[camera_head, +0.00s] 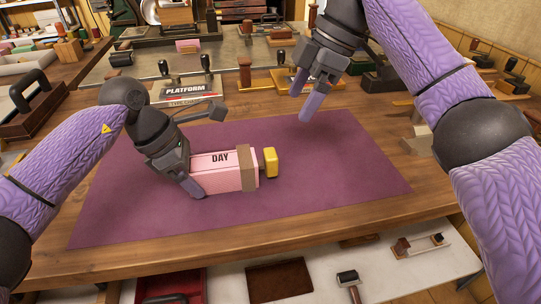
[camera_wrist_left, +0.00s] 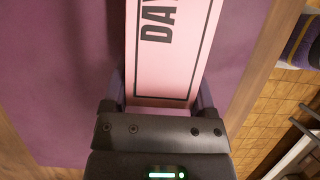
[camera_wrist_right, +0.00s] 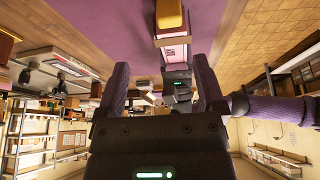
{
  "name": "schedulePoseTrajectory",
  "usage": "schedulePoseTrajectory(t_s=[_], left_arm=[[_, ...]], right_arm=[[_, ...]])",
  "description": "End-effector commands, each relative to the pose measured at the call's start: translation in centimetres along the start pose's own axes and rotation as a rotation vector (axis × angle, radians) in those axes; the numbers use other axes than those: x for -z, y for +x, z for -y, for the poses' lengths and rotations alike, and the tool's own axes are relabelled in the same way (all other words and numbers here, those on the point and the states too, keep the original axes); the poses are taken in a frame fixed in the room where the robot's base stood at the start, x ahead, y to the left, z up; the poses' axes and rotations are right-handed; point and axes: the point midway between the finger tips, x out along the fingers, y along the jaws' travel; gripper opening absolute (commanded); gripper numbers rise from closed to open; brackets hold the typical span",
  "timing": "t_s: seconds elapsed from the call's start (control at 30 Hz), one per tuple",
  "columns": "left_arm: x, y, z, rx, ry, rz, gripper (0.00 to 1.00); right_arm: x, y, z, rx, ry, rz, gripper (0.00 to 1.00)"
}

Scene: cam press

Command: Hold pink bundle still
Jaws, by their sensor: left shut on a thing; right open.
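The pink bundle (camera_head: 225,172), marked DAY, lies on the purple mat (camera_head: 330,180) with a brown band (camera_head: 246,168) near its right end. A yellow block (camera_head: 270,162) sits at that end, on or just beyond it. My left gripper (camera_head: 194,178) is shut on the bundle's left end; in the left wrist view the fingers lie on both sides of the pink bundle (camera_wrist_left: 170,50). My right gripper (camera_head: 305,100) is open and empty above the mat's back edge, up and right of the bundle. The right wrist view shows the yellow block (camera_wrist_right: 170,14) beyond its fingers.
A PLATFORM sign (camera_head: 187,90) and several wooden-handled tools stand behind the mat. A curved grey tool (camera_head: 215,112) lies near my left wrist. The mat's right half is clear. Below the table's front edge are a red tray (camera_head: 170,284) and a roller (camera_head: 348,280).

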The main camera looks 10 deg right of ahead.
Motion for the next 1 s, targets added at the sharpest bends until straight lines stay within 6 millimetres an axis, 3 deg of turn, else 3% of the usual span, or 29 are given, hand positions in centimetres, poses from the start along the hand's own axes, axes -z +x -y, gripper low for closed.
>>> schedulePoseTrajectory(t_s=[0.17, 0.5, 0.67, 0.9, 1.0], left_arm=[[0.0, 0.0, 0.0, 0.001, -0.001, -0.001, 0.22], [0.0, 0.0, 0.0, 0.001, 0.000, -0.001, 0.22], [0.0, 0.0, 0.0, 0.001, 0.000, 0.000, 0.22], [0.0, 0.0, 0.0, 0.001, 0.000, 0.000, 0.22], [0.0, 0.0, 0.0, 0.001, 0.000, 0.000, 0.22]], right_arm=[[0.6, 2.7, 1.0, 0.056, -0.055, 0.017, 0.88], [0.4, 10.9, 1.3, 0.052, -0.048, 0.015, 0.88], [0.4, 12.3, 1.4, 0.050, -0.047, 0.015, 0.88], [0.4, 12.4, 1.3, 0.048, -0.046, 0.015, 0.88], [0.4, 12.4, 1.3, 0.048, -0.046, 0.015, 0.67]])
